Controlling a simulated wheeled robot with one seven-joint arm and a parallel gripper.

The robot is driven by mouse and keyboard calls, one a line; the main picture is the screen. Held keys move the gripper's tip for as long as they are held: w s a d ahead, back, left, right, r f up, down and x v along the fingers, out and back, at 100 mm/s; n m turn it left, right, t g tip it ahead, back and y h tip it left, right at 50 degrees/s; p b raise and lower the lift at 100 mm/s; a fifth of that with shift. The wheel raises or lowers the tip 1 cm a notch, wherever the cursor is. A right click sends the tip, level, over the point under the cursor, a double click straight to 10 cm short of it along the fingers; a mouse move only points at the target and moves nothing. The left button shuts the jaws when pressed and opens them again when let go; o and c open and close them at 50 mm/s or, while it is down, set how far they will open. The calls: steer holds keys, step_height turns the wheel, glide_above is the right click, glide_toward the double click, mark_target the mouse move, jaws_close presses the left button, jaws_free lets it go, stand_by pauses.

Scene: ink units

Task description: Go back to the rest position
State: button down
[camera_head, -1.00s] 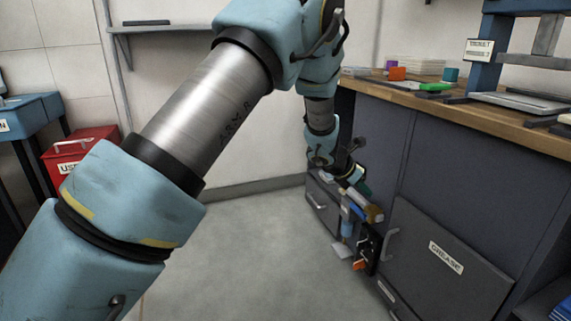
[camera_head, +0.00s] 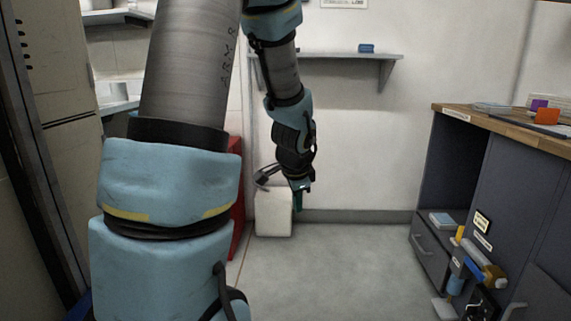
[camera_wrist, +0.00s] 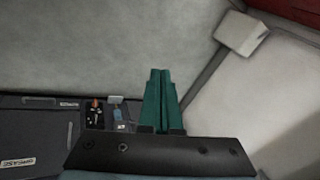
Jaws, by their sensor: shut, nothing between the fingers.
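My gripper (camera_head: 299,196) hangs at the end of my arm near the middle of the head view, pointing down. It is in front of a white box-like object (camera_head: 273,212) by the back wall. In the wrist view its two green fingers (camera_wrist: 158,72) lie together with nothing between them. The fingers point over bare grey floor and touch nothing that I can see.
A dark cabinet (camera_head: 487,188) with a wooden top stands at the right, with a drawer and items on its front. A wall shelf (camera_head: 335,57) is behind my arm. A red object (camera_head: 235,200) is partly hidden behind my arm. The floor (camera_head: 345,265) between is clear.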

steer(key=s+a+r+n+g+p, duration=0.1)
steer(key=s+a+n+g, duration=0.2)
steer(key=s+a+n, duration=0.9)
step_height(320, 180, up, 26)
steer(key=s+d+n+p, duration=0.1)
steer(key=d+p, duration=0.1)
steer(key=p, duration=2.3)
steer(key=shift+s+f+n+y+p, duration=0.2)
steer(key=shift+n+y+p, duration=0.1)
steer(key=shift+d, duration=0.1)
